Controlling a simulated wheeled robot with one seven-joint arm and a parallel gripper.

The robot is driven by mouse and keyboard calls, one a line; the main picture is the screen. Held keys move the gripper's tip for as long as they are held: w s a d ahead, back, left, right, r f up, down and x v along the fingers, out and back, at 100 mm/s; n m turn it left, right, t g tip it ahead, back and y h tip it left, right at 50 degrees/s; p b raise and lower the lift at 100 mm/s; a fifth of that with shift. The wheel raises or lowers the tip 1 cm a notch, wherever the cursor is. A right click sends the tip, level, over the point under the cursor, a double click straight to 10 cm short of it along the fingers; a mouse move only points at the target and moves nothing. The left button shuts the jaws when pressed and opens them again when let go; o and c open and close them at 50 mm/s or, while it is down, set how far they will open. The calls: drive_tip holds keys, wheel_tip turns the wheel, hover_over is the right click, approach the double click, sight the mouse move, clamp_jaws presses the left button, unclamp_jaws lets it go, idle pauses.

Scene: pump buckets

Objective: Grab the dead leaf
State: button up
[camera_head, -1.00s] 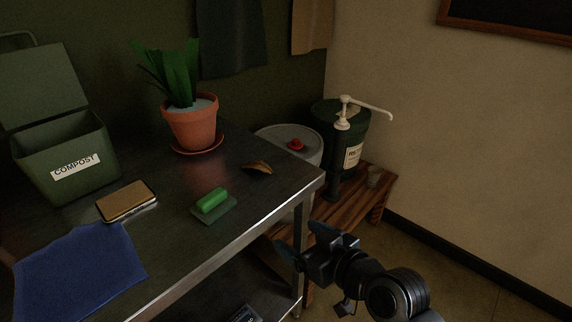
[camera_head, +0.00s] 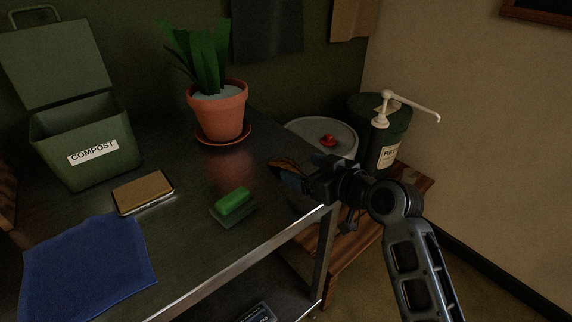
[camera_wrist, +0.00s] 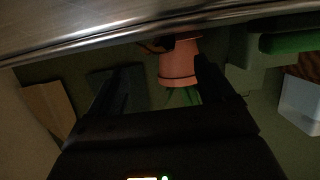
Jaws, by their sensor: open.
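The dead leaf (camera_head: 284,165) is a curled brown leaf near the right end of the dark table, partly hidden behind my gripper (camera_head: 296,180) in the head view. In the upside-down wrist view, the leaf (camera_wrist: 156,45) is a dark brown shape in front of the pot, just past the table edge. My gripper (camera_wrist: 174,76) is open and empty, with its fingers spread and pointing toward the leaf side. The gap between fingers and leaf cannot be judged exactly.
A potted plant (camera_head: 219,116) on a saucer stands behind the leaf. The table's metal edge (camera_head: 257,258) runs in front.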

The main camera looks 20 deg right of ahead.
sight(290, 165)
drive_tip(key=x, duration=0.3)
drive_tip(key=p+x, duration=0.1)
drive_tip(key=x, duration=0.1)
drive_tip(key=shift+w+f, duration=0.25)
drive_tip(key=shift+f, duration=0.1)
drive_tip(key=c, duration=0.9)
